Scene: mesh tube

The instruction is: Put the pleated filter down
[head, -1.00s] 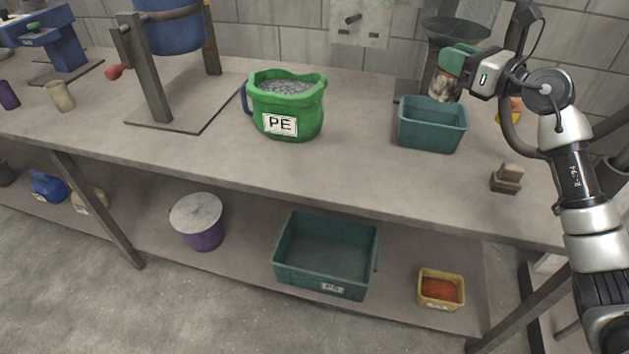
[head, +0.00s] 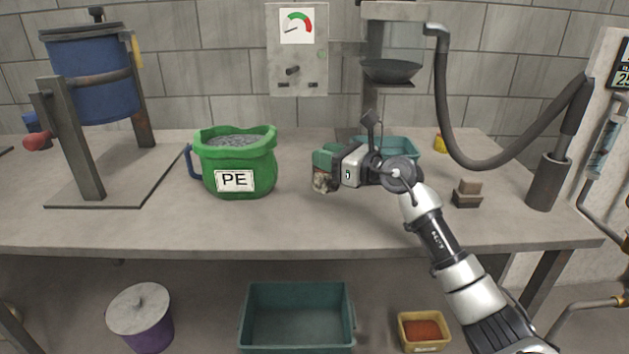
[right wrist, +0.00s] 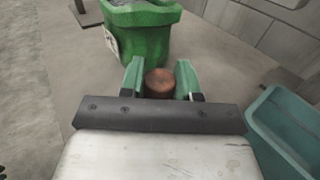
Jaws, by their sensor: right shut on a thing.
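The pleated filter (head: 321,183) is a small, stained, brownish-white cylinder in my right gripper (head: 325,163), over the worktable (head: 300,222) between the green PE sack and the teal bin. In the right wrist view, its round brown end (right wrist: 160,83) shows between the two green fingers, which are closed on its sides. The filter looks upright and low over the tabletop; I cannot tell whether its bottom touches. My left gripper is not in view.
The green PE sack (head: 236,160) of grey pellets stands left of the gripper. The teal bin (head: 401,147) is behind my right arm. A small block (head: 467,193) sits to the right. The table front is clear. A larger teal crate (head: 297,318) is below.

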